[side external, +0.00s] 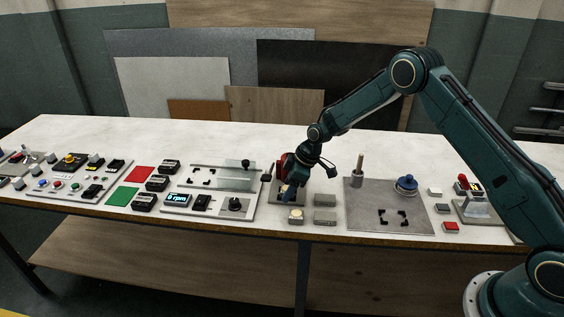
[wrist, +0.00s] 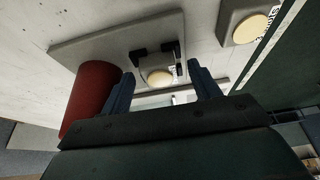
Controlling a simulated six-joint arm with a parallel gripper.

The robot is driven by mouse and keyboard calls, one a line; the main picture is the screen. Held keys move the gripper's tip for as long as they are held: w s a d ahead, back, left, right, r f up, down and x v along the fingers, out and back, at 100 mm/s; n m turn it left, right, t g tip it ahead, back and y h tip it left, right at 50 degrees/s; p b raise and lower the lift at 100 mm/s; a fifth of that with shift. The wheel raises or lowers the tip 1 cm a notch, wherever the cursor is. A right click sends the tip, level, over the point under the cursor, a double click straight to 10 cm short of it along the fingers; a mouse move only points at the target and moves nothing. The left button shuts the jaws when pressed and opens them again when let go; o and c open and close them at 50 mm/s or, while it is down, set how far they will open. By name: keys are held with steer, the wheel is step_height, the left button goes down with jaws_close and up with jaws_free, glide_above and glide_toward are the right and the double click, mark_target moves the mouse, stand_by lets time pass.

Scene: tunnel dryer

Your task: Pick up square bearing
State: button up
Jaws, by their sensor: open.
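My gripper (side external: 289,190) is open over a small fixture plate (side external: 298,202). In the wrist view its two blue-grey fingers (wrist: 161,78) stand apart. Between them in that view shows a pale grey piece with a round cream face (wrist: 160,77), beside black corner brackets on the plate (wrist: 88,48). A similar square grey block with a cream disc (wrist: 248,22) lies off the plate at the upper right; it shows in the side view (side external: 296,216) in front of the plate. Which one is the square bearing I cannot tell. Contact between fingers and piece is not clear.
A red cylinder (wrist: 92,92) stands on the plate close beside the left finger. Two grey blocks (side external: 325,200) lie right of the plate. A grey mat (side external: 362,208) carries a wooden-handled tool (side external: 357,172) and a blue knob (side external: 405,184). Control panels (side external: 208,202) stand left.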

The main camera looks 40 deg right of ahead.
steer(key=c, duration=1.3)
steer(key=shift+r, duration=0.15)
step_height(320, 180, up, 20)
steer(key=shift+f, duration=0.1)
